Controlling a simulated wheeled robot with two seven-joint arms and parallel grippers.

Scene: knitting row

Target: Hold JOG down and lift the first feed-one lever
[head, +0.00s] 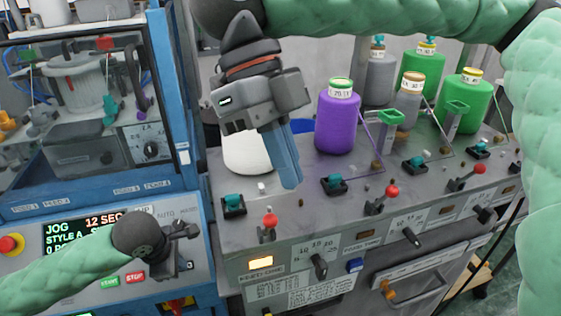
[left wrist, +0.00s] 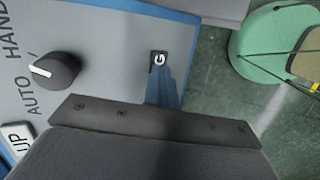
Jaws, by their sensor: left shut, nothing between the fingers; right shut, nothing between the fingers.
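The first feed-one lever, with a red ball knob (head: 270,221), stands on the front edge of the long grey machine, above a lit amber lamp (head: 261,262) and a feed label. My right gripper (head: 290,184) is shut and empty, its blue fingers pointing down behind and above the knob, apart from it. My left gripper (head: 191,230) is shut at the right side of the blue control panel. In the left wrist view its blue fingertips (left wrist: 165,87) overlap the dark JOG button (left wrist: 158,58); only a G shows. I cannot tell whether it is pressed. The display (head: 85,226) reads JOG, 12 SEC.
A white cone (head: 247,152) and a purple cone (head: 337,120) stand close to my right gripper. More red-knobbed levers (head: 391,192) lie to the right. An AUTO/HAND knob (left wrist: 54,71) sits beside JOG. A red stop button (head: 9,244) is at the panel's left.

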